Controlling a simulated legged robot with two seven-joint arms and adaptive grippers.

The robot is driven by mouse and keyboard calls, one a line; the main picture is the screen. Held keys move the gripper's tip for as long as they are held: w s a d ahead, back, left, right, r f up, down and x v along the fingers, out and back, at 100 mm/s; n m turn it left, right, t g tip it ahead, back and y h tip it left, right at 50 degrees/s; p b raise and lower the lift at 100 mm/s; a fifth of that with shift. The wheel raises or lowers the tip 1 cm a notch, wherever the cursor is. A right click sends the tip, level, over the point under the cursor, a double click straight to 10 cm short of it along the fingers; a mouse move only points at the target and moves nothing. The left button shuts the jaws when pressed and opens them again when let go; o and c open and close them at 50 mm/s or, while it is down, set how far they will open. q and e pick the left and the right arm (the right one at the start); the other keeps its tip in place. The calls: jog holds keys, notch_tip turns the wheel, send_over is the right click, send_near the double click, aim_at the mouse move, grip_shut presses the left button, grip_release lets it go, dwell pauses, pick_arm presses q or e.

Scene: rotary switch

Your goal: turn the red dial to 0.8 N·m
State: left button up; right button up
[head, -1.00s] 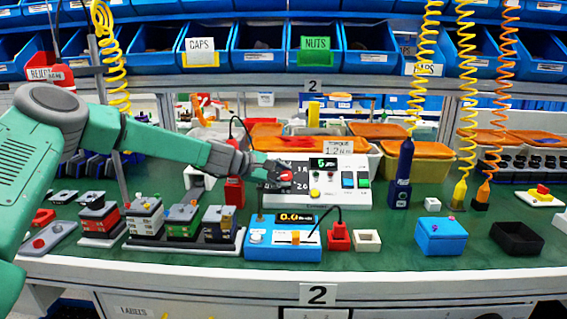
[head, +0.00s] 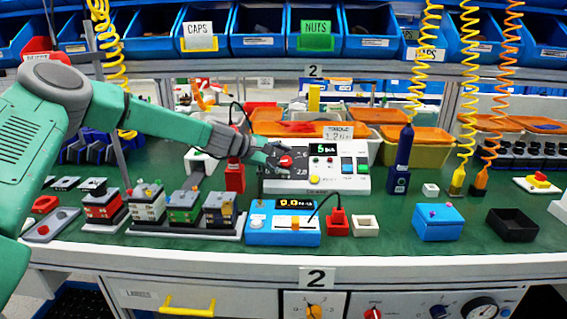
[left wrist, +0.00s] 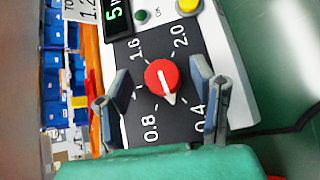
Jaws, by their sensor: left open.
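The red dial (left wrist: 163,79) sits on a dark scale plate on the white control box (head: 330,184). Its white pointer aims between the 0.8 mark (left wrist: 151,128) and the 0.4 mark (left wrist: 200,118). The 1.6 and 2.0 marks lie on the opposite side. My left gripper (left wrist: 160,77) is open, with one finger on each side of the dial and visible gaps to it in the left wrist view. In the head view the dial (head: 286,161) shows at the end of my left gripper (head: 281,156), which hides part of the scale. My right gripper is not in view.
A placard (head: 339,131) on the box reads torque 1.2. A yellow button (head: 314,180) and other buttons stand beside the dial. A blue meter (head: 283,228) is in front. A red device (head: 235,174) stands close under my left forearm. Coiled cords hang at right.

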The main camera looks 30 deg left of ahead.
aim_at(283, 161)
pick_arm(q)
notch_tip(283, 161, up, 9)
jog(key=shift+r, duration=0.2)
dwell(0.3)
